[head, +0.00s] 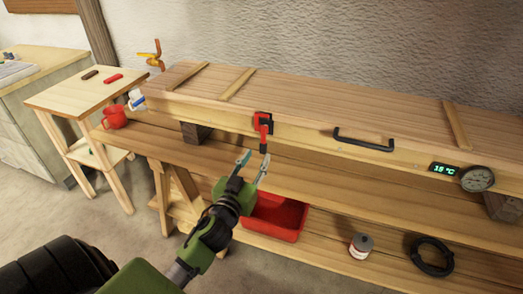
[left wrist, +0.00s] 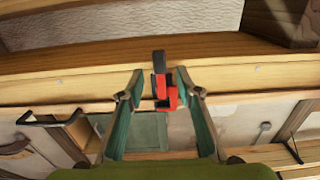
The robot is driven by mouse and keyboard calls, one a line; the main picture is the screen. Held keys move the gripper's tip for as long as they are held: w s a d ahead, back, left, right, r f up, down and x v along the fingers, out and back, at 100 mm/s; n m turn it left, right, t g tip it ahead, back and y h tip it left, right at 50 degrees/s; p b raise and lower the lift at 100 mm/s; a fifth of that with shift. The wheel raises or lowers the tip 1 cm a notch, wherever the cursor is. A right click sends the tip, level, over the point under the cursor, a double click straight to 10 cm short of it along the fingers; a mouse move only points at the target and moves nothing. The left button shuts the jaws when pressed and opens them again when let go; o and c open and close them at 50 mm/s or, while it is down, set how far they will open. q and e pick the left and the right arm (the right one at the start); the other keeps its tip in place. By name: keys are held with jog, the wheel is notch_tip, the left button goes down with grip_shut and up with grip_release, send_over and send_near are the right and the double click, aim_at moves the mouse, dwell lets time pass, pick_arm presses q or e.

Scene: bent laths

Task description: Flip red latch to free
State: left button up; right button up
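The red latch (head: 263,122) is on the front face of the long wooden box (head: 330,115), left of the black handle. Its red lever hangs down below a dark upper part. My left gripper (head: 254,161) is just below and in front of the latch, with its two fingers apart and nothing between them in the head view. In the left wrist view the latch (left wrist: 165,97) shows between the open fingertips (left wrist: 157,82). I cannot tell whether a finger touches it. My right gripper is not in view.
The box carries a black handle (head: 363,140), a green display (head: 445,170) and a round gauge (head: 477,179). On the lower shelf are a red bin (head: 292,236), a can (head: 361,246) and a black coil (head: 432,270). A red mug (head: 114,117) stands at left.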

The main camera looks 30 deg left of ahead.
aim_at(262, 149)
pick_arm(q)
jog(key=shift+x, duration=2.35)
jog(key=shift+d, duration=0.1)
grip_shut()
